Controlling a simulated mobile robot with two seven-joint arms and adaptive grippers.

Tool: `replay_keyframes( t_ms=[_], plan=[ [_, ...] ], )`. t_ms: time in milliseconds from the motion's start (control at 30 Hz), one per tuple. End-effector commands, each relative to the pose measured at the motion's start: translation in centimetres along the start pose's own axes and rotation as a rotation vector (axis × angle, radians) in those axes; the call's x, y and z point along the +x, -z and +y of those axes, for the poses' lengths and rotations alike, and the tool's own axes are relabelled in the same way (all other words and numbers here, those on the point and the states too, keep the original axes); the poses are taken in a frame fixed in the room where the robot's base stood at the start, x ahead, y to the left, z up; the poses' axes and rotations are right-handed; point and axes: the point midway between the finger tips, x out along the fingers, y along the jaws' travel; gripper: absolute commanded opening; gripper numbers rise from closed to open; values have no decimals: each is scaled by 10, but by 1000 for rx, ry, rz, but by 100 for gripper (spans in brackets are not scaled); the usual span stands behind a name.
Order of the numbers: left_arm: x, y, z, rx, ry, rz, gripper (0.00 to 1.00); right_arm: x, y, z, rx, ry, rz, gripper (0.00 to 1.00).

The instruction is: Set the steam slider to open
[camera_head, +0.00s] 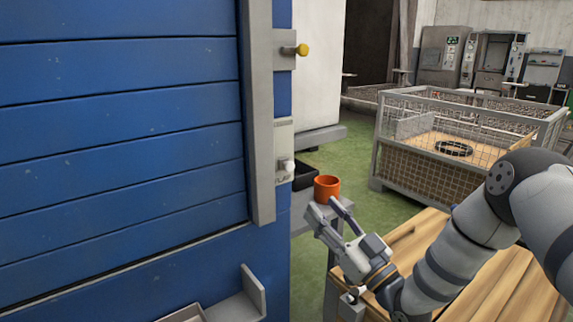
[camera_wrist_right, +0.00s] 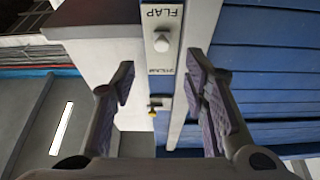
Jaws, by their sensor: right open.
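A blue slatted machine front has a grey upright rail (camera_head: 260,130) at its right edge. A white knob (camera_head: 287,165) sits on a pale plate there, near the plate's lower end. The word FLAP is below it. The knob also shows in the right wrist view (camera_wrist_right: 162,42). A yellow knob (camera_head: 302,50) sits higher on another plate, and shows small in the wrist view (camera_wrist_right: 155,104). A second small label between the knobs is not clearly readable. My right gripper (camera_head: 322,208) is open and empty, right of and below the white knob, apart from it. My left gripper is out of view.
An orange cup (camera_head: 326,187) stands on a grey ledge just behind my right gripper. A black bin (camera_head: 305,175) is beside it. A wooden slatted table (camera_head: 480,270) lies under my right arm. A wire mesh crate (camera_head: 430,170) stands behind on green floor.

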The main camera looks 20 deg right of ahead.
Motion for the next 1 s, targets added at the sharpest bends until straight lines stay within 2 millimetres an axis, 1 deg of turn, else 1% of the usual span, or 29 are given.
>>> replay_keyframes(
  t_ms=[67, 167, 400, 500, 600, 733, 967, 1000],
  plan=[
    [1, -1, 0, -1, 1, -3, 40, 3, 3, 1, -4, 2, 15, 41],
    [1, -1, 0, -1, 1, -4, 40, 17, 5, 1, -5, 5, 20, 41],
    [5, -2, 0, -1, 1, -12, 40, 77, 4, 0, -5, 4, 17, 41],
    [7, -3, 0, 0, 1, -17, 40, 98, 4, 0, -4, 2, 15, 41],
    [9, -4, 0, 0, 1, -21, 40, 112, 4, 1, -4, 3, 14, 41],
    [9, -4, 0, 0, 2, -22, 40, 122, 4, 1, -3, 2, 13, 41],
    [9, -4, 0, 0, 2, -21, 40, 123, 5, 1, -3, 2, 14, 41],
    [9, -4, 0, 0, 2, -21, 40, 123, 5, 1, -3, 2, 14, 32]
  ],
)
